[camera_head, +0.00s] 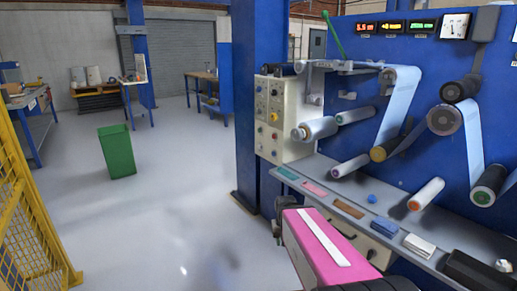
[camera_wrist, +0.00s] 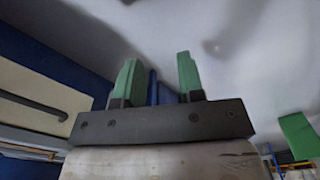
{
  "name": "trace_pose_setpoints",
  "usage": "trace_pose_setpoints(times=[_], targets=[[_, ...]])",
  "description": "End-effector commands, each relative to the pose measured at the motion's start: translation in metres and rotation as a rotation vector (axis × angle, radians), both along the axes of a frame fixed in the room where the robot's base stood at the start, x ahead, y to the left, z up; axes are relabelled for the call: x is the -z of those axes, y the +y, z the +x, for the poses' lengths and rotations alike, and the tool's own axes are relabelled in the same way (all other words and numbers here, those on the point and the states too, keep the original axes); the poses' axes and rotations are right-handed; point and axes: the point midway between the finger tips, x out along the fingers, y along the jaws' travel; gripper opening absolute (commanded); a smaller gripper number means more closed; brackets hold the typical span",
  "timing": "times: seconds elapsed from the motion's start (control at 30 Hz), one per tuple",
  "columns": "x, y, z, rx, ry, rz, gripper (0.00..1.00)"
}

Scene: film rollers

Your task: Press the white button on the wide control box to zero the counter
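A cream control box (camera_head: 292,135) with several small knobs and buttons, some red and yellow, is fixed to the blue machine. It is the only box with buttons I can make out, and it looks taller than wide. I cannot pick out a white button on it for sure. Lit displays in red (camera_head: 366,27), amber (camera_head: 391,26) and green (camera_head: 422,27) sit high on the machine; I cannot tell which is the counter. My gripper (camera_wrist: 160,78) shows two green fingers standing apart, with nothing between them. In the head view I cannot make out the fingers.
Rollers with pale film (camera_head: 398,105) stick out from the blue machine panel. A ledge (camera_head: 460,235) below carries coloured pads and blocks. A green bin (camera_head: 117,151) stands on the floor, and a yellow mesh guard (camera_head: 30,220) is at left. The floor between is clear.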

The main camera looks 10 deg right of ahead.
Motion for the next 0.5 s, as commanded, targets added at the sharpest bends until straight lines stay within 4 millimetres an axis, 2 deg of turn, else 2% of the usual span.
trace_pose_setpoints(times=[0.03, 0.1, 0.5], targets=[[0.0, 0.0, 0.0, 0.0, 0.0, 0.0, 0.19], [0.0, 0.0, 0.0, 0.0, 0.0, 0.0, 0.0], [0.0, 0.0, 0.0, 0.0, 0.0, 0.0, 0.0]])
